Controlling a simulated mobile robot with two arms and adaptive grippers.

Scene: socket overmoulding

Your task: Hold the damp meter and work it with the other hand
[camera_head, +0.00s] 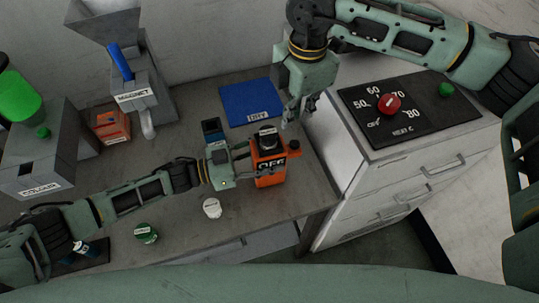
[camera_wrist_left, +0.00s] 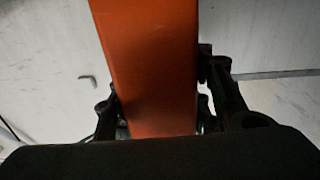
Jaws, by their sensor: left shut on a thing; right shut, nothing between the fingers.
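The orange damp meter (camera_head: 270,177) stands near the right end of the grey bench in the head view, with dark lettering "OFF" on it and a dark knob-like top. My left gripper (camera_head: 250,165) reaches it from the left and is shut on its body. The meter's orange side (camera_wrist_left: 150,65) fills the middle of the left wrist view, between the two fingers. My right gripper (camera_head: 294,116) is shut and empty, pointing down just above and behind the meter, apart from it.
A blue mat (camera_head: 250,101) lies behind the meter. A control panel (camera_head: 440,112) with a red knob (camera_head: 389,103) tops the cabinet at right. A white-topped jar (camera_head: 212,208) and green-topped jar (camera_head: 146,233) stand in front. The magnet machine (camera_head: 137,97) is at back left.

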